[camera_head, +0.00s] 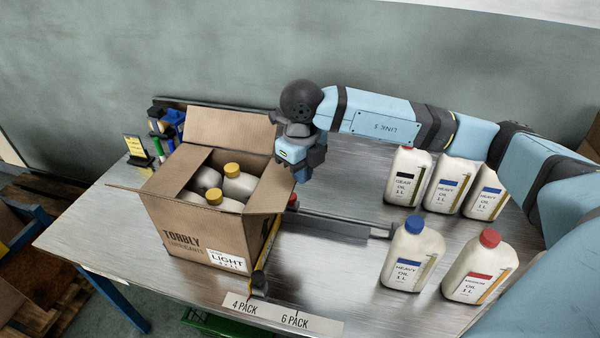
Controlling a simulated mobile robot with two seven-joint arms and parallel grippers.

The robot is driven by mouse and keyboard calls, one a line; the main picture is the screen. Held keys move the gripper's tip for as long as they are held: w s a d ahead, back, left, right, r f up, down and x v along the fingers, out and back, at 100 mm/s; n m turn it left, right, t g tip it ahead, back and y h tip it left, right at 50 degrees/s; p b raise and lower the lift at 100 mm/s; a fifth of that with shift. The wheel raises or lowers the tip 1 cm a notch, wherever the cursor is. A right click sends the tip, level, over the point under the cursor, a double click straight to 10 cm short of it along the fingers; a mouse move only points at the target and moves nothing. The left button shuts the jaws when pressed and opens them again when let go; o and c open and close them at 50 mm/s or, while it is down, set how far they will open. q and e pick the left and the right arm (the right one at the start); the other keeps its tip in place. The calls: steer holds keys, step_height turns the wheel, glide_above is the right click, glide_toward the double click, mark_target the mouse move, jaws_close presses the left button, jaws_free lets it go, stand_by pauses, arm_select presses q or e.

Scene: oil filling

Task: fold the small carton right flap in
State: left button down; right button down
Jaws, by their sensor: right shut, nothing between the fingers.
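The small carton (180,236) stands on the left part of the table with its top open. Several bottles with yellow caps (232,170) are inside. My right gripper (301,174) is shut and empty, just right of the carton's back right corner, near the right flap. I cannot tell whether it touches the flap. My left gripper is not in view.
Bottles of gear oil (405,177), heavy oil (412,256) and a red-capped bottle (480,270) stand on the right of the metal table (330,265). Pens and a yellow sign (135,147) are behind the carton at left. A low rail (350,228) runs right of the carton.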

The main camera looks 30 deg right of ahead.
steer(key=w+a+b, duration=0.3)
steer(key=w+a, duration=0.8)
steer(key=w, duration=0.2)
steer(key=shift+a, duration=0.1)
steer(key=shift+f+b, duration=1.5)
steer(key=shift+f, duration=0.85)
steer(key=shift+f+b, duration=0.4)
steer(key=shift+f, duration=0.3)
steer(key=shift+r, duration=0.15)
